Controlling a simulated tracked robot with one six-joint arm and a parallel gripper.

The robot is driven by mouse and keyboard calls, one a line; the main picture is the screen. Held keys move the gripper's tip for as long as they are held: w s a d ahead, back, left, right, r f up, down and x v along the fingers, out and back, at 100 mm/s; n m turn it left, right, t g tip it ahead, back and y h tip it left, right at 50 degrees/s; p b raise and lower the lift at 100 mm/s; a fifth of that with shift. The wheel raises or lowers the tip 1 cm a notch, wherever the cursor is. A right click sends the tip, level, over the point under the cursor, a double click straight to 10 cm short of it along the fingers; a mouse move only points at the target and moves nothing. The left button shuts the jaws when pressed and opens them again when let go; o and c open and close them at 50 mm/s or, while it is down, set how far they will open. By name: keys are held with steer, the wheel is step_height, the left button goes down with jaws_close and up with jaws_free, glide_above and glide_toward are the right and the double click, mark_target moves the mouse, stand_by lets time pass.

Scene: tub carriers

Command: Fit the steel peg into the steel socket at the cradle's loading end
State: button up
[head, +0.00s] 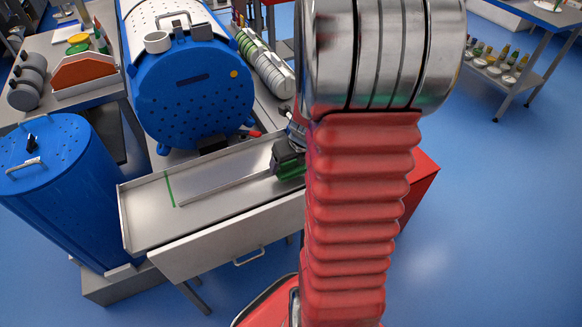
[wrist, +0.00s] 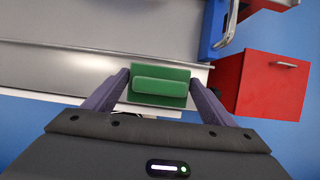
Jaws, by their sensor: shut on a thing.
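My gripper (wrist: 160,78) is shut on a green block (wrist: 160,87) with a raised rounded bar on top, one dark finger at each side. In the head view my gripper (head: 287,148) shows beside my red arm, low over the right part of a steel tray (head: 148,222). The green block (head: 290,169) shows under it, partly covered by my arm. A thin straight strip (head: 225,188) runs along the tray towards the block. I cannot make out a steel peg or a steel socket in either view.
A large blue perforated drum (head: 190,105) lies just behind the tray. A blue tub (head: 60,185) stands upright at the left. A green line (head: 169,188) crosses the tray's left part. A red cabinet (wrist: 272,85) stands right of my gripper. Open blue floor lies at the right.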

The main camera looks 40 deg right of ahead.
step_height(320, 180, up, 7)
steer(key=shift+f, duration=0.1)
stand_by(0.7)
steer(key=shift+w+a+n+y, duration=0.3)
steer(key=shift+w+a+n, duration=0.1)
steer(key=shift+w+n, duration=0.15)
steer(key=w+a+f+m+g, duration=0.1)
steer(key=w+a+m+g, duration=0.3)
steer(key=a+m, duration=0.9)
steer(key=w+a+f+m+g, duration=0.1)
steer(key=w+a+m+g, duration=0.3)
steer(key=w+a+m, duration=0.7)
steer(key=a+m, duration=0.2)
steer(key=m, duration=0.8)
steer(key=shift+w+a+f+g+y, duration=0.15)
steer(key=shift+w+a+g+y, duration=0.15)
steer(key=shift+a, duration=0.1)
steer(key=shift+s, duration=0.15)
